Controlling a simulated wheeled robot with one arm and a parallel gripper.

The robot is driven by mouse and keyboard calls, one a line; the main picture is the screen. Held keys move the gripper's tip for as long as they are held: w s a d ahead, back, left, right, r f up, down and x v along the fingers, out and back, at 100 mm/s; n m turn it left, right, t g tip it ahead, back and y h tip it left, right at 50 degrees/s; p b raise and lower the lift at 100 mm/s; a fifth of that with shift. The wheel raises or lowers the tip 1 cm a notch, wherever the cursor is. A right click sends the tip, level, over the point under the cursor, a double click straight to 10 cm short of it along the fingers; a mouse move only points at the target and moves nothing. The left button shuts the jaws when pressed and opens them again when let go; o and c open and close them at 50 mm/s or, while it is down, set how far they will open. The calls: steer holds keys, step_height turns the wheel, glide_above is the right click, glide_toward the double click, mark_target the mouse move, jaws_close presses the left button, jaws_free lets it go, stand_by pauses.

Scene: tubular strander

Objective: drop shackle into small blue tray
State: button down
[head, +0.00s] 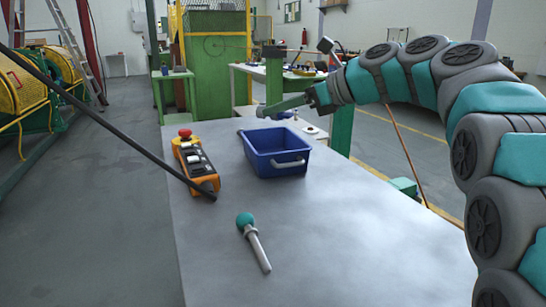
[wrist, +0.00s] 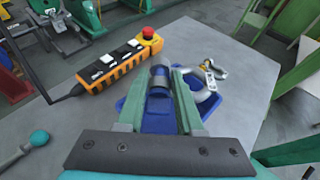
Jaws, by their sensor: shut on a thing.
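The small blue tray (head: 262,164) stands on the grey table, with a grey handle on its near side. It also shows in the wrist view (wrist: 158,122), partly hidden behind my fingers. My gripper (head: 266,111) is over the far side of the tray, reaching in from the right. It is shut on a small blue-grey rounded piece (wrist: 160,78), which I take to be the shackle.
An orange pendant control (head: 196,165) with a red button lies left of the tray, near a dark sloping bar. A teal-knobbed pin (head: 254,241) lies nearer on the table. The near table is mostly clear.

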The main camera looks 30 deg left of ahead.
steer(key=shift+f, duration=0.3)
steer(key=shift+c, duration=2.4)
jaws_free()
steer(key=v, duration=0.7)
steer(key=shift+d, duration=0.4)
steer(key=shift+r, duration=0.1)
